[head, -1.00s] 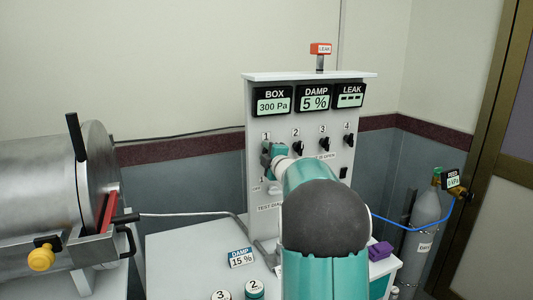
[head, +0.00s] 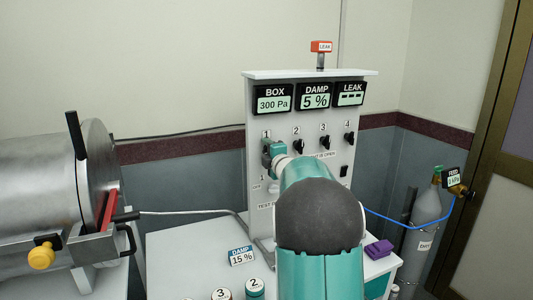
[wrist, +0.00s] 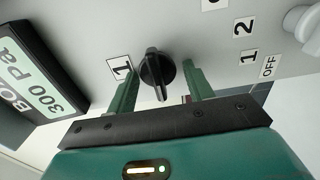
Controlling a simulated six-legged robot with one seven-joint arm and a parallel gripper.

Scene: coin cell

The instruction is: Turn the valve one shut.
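Valve one, a round black knob (wrist: 157,72) with a raised ridge, is on the panel beside the label 1 in the wrist view. Its ridge runs nearly up and down in that view, with a pale mark near its lower end. My gripper (wrist: 161,80) is open, with one green finger on each side of the knob and a gap showing at both sides. In the head view my gripper (head: 270,155) is at the panel under the label 1 and hides the knob.
Black knobs for two (head: 297,145), three (head: 323,144) and four (head: 348,139) stand to the right on the same panel. The BOX display (head: 273,100) reads 300 Pa above. A steel chamber (head: 45,185) is at the left. A purple object (head: 379,249) lies on the bench.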

